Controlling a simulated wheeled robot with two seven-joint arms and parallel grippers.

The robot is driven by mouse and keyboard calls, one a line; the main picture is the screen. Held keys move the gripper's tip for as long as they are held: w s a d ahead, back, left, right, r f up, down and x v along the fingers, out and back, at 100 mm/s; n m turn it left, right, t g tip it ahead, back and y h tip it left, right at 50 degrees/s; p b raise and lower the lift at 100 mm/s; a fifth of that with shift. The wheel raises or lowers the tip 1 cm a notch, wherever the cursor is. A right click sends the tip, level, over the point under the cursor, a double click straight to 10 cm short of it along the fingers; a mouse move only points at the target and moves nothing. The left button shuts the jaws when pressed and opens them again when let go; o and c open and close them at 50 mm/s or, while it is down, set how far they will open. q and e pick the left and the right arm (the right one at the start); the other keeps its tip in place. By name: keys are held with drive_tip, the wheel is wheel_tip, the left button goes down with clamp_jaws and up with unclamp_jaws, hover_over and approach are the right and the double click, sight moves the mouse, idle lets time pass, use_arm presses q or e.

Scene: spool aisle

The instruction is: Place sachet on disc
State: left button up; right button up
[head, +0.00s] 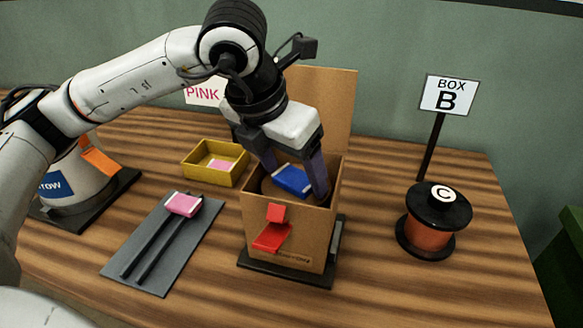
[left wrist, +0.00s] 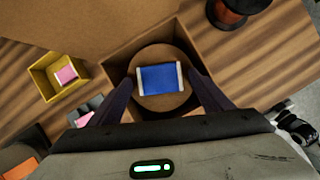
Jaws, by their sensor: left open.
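A blue sachet (head: 292,180) with pale ends lies inside the open cardboard box (head: 285,232). In the left wrist view the blue sachet (left wrist: 158,77) lies flat on a round brown disc (left wrist: 160,103) within the box walls. My left gripper (head: 294,184) is open and points down into the box, one finger at each side of the sachet. In the left wrist view a gap shows between the sachet and each finger. A pink sachet (head: 183,204) lies on two dark rails on a grey mat. My right gripper is not in view.
A yellow tray (head: 212,176) with a pink sachet inside stands left of the box. An orange spool (head: 431,232) with a black top marked C stands at right, before the BOX B sign (head: 446,96). The box's raised flap (head: 325,105) stands behind the gripper. Front right wood is clear.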

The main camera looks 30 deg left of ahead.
use_arm(q)
drive_tip(key=v, duration=1.2)
drive_tip(key=shift+c, duration=0.2)
idle(0.7)
